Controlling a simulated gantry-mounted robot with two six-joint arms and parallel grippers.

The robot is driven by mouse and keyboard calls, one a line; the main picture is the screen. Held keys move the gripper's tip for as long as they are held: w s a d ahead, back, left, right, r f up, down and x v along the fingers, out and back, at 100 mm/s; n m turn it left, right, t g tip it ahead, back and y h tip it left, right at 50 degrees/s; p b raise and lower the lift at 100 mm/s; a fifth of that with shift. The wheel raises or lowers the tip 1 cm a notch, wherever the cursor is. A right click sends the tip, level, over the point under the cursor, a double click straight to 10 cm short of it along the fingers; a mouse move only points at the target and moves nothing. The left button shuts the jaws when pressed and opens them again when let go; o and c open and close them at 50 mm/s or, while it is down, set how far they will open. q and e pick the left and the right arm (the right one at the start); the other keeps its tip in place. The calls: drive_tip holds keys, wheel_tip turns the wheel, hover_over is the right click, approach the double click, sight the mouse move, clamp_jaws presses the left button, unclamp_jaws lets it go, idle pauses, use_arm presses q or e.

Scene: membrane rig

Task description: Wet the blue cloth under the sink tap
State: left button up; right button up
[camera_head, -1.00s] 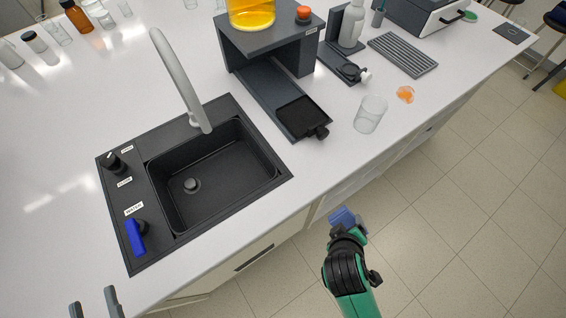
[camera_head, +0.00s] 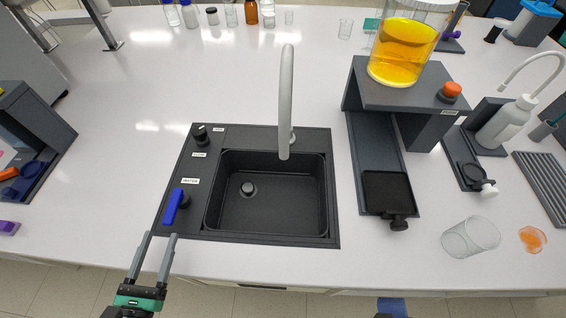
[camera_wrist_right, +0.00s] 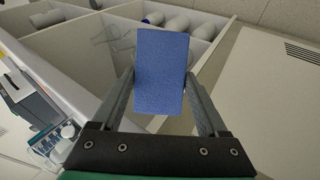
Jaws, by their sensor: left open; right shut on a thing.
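The blue cloth (camera_wrist_right: 162,70) is a flat rectangle held between the fingers of my right gripper (camera_wrist_right: 160,88) in the right wrist view. Its edge also shows at the bottom of the head view (camera_head: 392,306), in front of the counter; the right gripper is out of that view. The black sink (camera_head: 268,200) is set in the white counter, and the grey tap (camera_head: 286,105) arches over its back. The blue water lever (camera_head: 173,206) is at the sink's left. My left gripper (camera_head: 160,238) is open and empty, just in front of the lever. No running water shows.
A dark stand (camera_head: 408,92) with a jar of yellow liquid (camera_head: 402,50) stands right of the sink. A clear beaker (camera_head: 470,237) and an orange piece (camera_head: 532,239) lie near the front right edge. The counter left of the sink is mostly clear.

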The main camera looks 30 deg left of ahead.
sight(174, 201)
use_arm(q)
drive_tip(key=w+p, duration=0.1)
drive_tip(key=w+a+r+p, duration=0.1)
drive_tip(key=w+p, duration=0.1)
drive_tip(key=shift+w+a+r, duration=0.15)
drive_tip(key=shift+w+a, duration=0.05)
drive_tip(key=shift+w, duration=0.2)
use_arm(e)
wheel_tip(174, 201, up, 4)
drive_tip(key=shift+f, duration=0.1)
use_arm(q)
drive_tip(key=x, duration=0.2)
drive_tip(key=p+x, duration=0.1)
drive_tip(key=x, duration=0.1)
drive_tip(key=f+p+x, duration=0.1)
drive_tip(key=x, duration=0.1)
use_arm(e)
wheel_tip(174, 201, up, 2)
drive_tip(key=shift+w+r, duration=0.1)
use_arm(q)
drive_tip(key=shift+w+a, duration=0.2)
clamp_jaws()
